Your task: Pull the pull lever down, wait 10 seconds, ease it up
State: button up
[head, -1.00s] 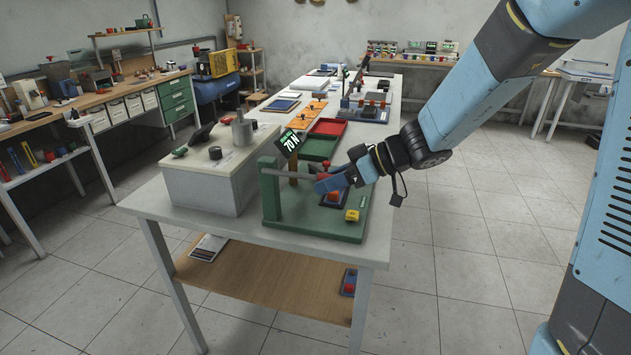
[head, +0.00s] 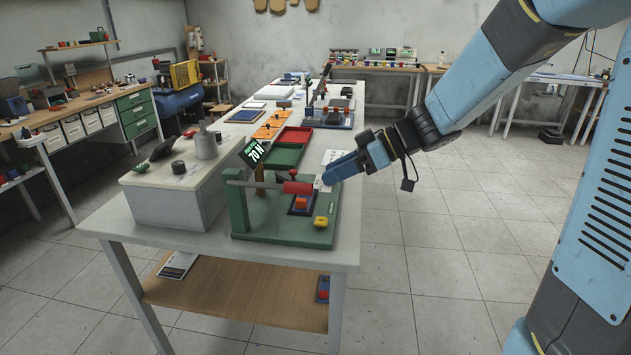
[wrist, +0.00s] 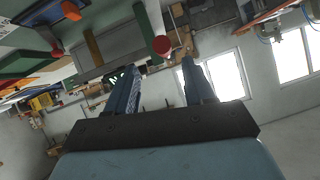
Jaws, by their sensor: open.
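The pull lever is a bar with a red grip (head: 298,187), carried by a green post on a green base plate (head: 270,228). The bar lies about level. A small display (head: 252,153) behind it reads 70 N. My gripper (head: 326,179) is open and empty, just right of the grip's end, apparently apart from it. In the wrist view the round red grip end (wrist: 162,45) shows ahead, between the lines of the two open fingers (wrist: 161,68). The exact gap in depth is hard to tell.
A light box (head: 168,205) with knobs stands left of the lever. Red and green trays (head: 287,157) lie behind. The floor right of the table (head: 345,245) is clear.

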jog(key=shift+v, duration=1.9)
jog(key=s+d+r+m+t+h, duration=0.2)
jog(key=s+d+m+h, duration=0.4)
jog(key=s+d+m, duration=0.1)
jog(key=s+d+r+m+t+h, duration=0.1)
jog(key=s+d+m+t+h, duration=0.2)
jog(key=s+d+m+h, duration=0.3)
jog(key=shift+s+d+r+m+t, duration=0.35)
jog(key=shift+s+d+m, duration=1.15)
jog(key=shift+d, duration=1.35)
jog(key=shift+s+n, duration=0.3)
dwell(1.6)
